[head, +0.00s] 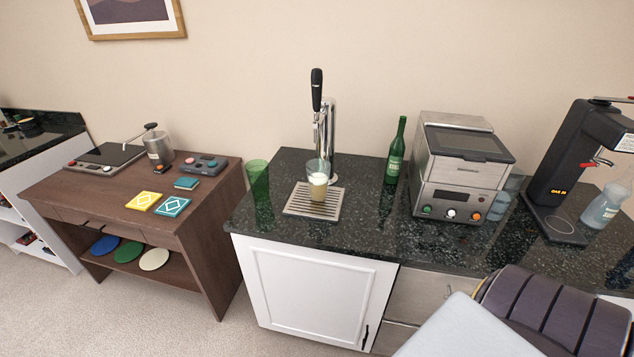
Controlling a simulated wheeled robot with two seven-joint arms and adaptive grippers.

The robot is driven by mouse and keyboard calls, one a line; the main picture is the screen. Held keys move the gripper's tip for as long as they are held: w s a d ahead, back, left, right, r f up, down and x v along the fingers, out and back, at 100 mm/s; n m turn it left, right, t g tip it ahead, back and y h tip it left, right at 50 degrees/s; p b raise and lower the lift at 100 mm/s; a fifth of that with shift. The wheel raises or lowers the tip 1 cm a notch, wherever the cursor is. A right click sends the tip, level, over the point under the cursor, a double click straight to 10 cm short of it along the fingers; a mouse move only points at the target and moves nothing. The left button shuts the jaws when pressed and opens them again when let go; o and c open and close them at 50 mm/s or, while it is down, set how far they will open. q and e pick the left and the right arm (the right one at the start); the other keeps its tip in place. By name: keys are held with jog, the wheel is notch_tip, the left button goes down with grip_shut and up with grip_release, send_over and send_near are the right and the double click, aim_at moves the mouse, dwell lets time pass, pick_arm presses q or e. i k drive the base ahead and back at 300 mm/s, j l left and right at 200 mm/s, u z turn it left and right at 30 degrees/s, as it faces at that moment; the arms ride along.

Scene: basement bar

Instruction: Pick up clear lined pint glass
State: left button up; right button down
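A clear pint glass (318,184) stands upright on the metal drip tray (298,207), under the beer tap (325,130). It holds pale yellow liquid with a white layer on top; I cannot make out a line on it. A green tinted glass (259,186) stands apart from it on the counter's left end. Clear glassware (505,196) also shows beside the steel machine, partly hidden by it. Neither of my grippers is in view.
The dark stone counter (350,225) has bare space in front of the tray. A green bottle (395,152) and a steel machine (462,165) stand to the right, then a black dispenser (560,165) with a flask (603,207). A brown wooden table (90,187) is at left.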

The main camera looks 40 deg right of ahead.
aim_at(318, 169)
jog(key=i+j+z, duration=0.1)
jog(key=j+z, duration=0.15)
jog(key=z, duration=0.2)
jog(key=i+j+z, duration=0.1)
jog(key=j+z, duration=0.5)
jog(key=z, duration=0.25)
jog(key=j+z, duration=0.3)
jog(key=z, duration=0.15)
jog(key=j+z, duration=0.3)
jog(key=z, duration=0.15)
jog(key=k, duration=0.05)
